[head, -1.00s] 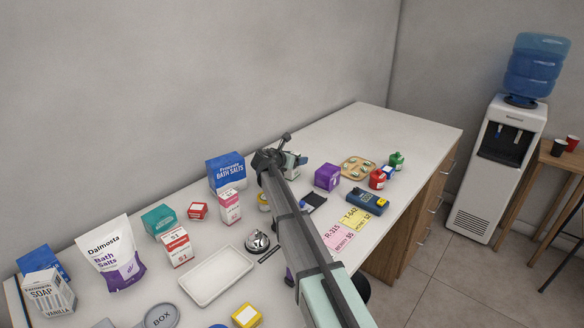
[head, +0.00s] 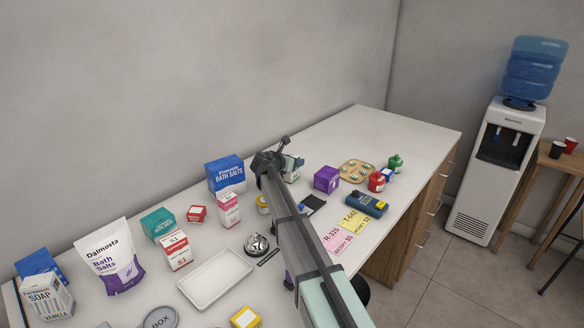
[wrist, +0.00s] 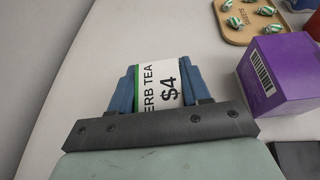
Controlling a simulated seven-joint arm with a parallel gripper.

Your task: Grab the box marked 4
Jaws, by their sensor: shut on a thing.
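A white box with a green edge, marked "ERB TEA $4" (wrist: 159,87), sits between the blue fingers of my gripper (wrist: 160,88) in the wrist view. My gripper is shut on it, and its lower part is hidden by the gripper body. In the head view, the same white box (head: 292,166) shows partly behind my arm's end, near the back of the counter. I cannot tell from these views whether it touches the counter.
A purple box (head: 326,178) stands close to the right of my gripper. Beyond it is a wooden tray (head: 345,180) with wrapped sweets. The far right counter (head: 400,130) is clear.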

